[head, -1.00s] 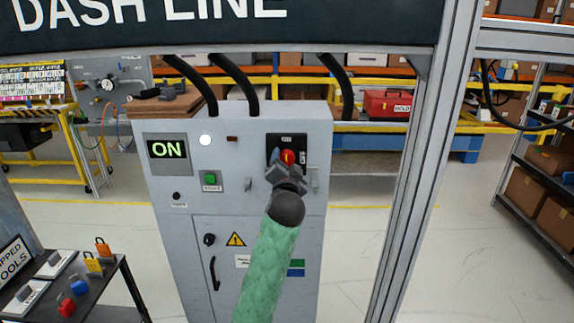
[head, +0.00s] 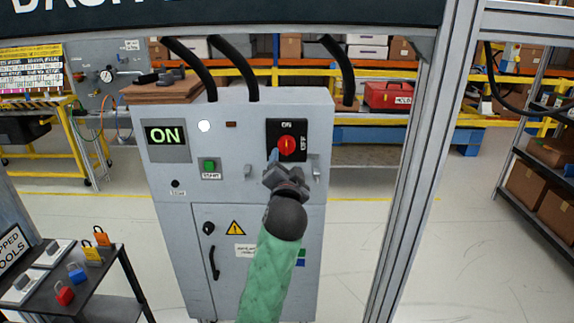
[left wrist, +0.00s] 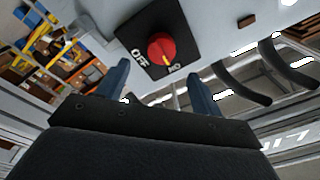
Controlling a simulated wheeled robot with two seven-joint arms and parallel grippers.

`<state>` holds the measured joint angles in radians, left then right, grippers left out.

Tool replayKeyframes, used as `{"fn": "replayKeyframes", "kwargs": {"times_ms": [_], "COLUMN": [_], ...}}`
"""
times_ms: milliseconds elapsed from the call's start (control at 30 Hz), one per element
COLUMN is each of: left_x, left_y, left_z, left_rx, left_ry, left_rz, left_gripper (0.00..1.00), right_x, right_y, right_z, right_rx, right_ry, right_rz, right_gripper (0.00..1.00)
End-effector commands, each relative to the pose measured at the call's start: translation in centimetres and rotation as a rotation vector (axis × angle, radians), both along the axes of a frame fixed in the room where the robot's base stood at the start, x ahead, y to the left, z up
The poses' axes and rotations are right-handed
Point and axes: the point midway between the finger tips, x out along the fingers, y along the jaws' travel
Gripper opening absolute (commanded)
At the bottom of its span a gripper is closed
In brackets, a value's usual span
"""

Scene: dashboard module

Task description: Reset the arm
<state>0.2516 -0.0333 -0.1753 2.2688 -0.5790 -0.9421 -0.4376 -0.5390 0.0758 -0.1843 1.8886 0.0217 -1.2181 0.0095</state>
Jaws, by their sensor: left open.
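My left arm, in a green sleeve, reaches up from the bottom of the head view. Its left gripper (head: 279,160) is open and empty just below the red rotary knob (head: 286,143) on the black switch plate (head: 300,127). In the left wrist view the two blue fingers (left wrist: 155,85) are apart, with the knob (left wrist: 161,47) beyond them and nothing between them. The plate carries ON and OFF labels. The knob's yellow mark points toward ON. The display (head: 166,136) on the grey cabinet (head: 235,180) reads ON. My right gripper is not in view.
A metal frame post (head: 408,170) stands right of the cabinet. A black table (head: 110,277) with several coloured padlocks is at lower left. Thick black hoses (head: 235,72) enter the cabinet top. Shelving with boxes (head: 530,185) stands at far right. Open floor lies between post and shelving.

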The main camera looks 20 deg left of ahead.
Motion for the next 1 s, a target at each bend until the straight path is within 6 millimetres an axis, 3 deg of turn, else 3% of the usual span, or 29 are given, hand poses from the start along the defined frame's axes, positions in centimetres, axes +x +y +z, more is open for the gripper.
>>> {"fn": "replayKeyframes", "kwargs": {"times_ms": [367, 533, 767, 867, 1000], "left_x": [0.0, 0.6, 3.9, 4.4, 3.5], "left_y": [0.0, -0.6, -3.3, -4.2, -5.3], "left_z": [0.0, -1.9, -9.2, -14.1, -22.3], "left_rx": [-0.036, -0.197, -0.454, -0.534, -0.624], "left_ry": [-0.007, 0.029, 0.205, 0.304, 0.462], "left_rz": [-0.001, -0.038, -0.123, -0.137, -0.136], "left_gripper": [0.67, 0.67, 0.67, 0.67, 0.67], "right_x": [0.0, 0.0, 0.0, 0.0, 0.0], "right_y": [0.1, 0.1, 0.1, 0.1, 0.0], "right_z": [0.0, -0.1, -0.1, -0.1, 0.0], "right_rx": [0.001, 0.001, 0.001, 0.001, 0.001], "right_ry": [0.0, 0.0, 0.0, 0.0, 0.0], "right_rz": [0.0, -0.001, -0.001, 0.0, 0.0], "right_gripper": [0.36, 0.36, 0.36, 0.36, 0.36]}}
